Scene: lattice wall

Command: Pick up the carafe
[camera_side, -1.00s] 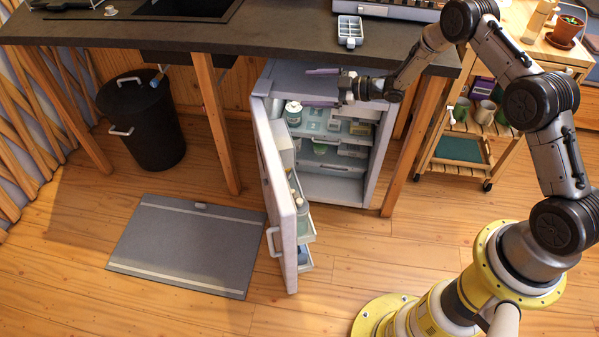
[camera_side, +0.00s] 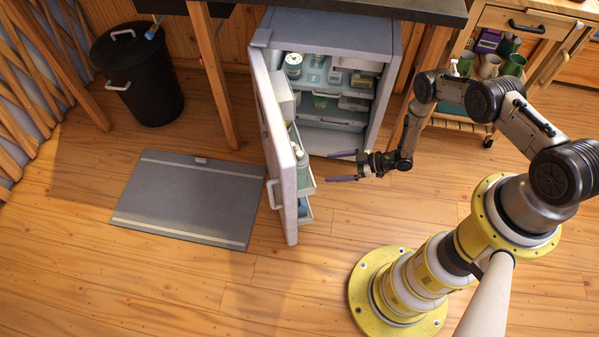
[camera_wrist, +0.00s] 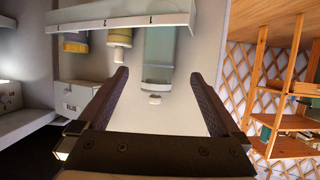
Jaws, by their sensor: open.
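In the wrist view, which looks upside down, a tall blue-green container (camera_wrist: 160,52) stands in a bin of the fridge door. It looks most like the carafe, with a small pale knob at its end. My gripper (camera_wrist: 159,74) is open, with one finger to each side of it in the picture and nothing held. I cannot tell how far off it is. In the side view, my gripper (camera_side: 338,167) is in front of the fridge opening, its fingers pointing left at the open door (camera_side: 285,175). The carafe is not clear in that view.
A yellow bottle (camera_wrist: 121,40) stands beside the blue-green container. The fridge (camera_side: 383,85) holds several jars and boxes on its shelves. A wooden trolley (camera_side: 535,22) stands at the right. A grey mat (camera_side: 185,200) and open floor lie left of the door.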

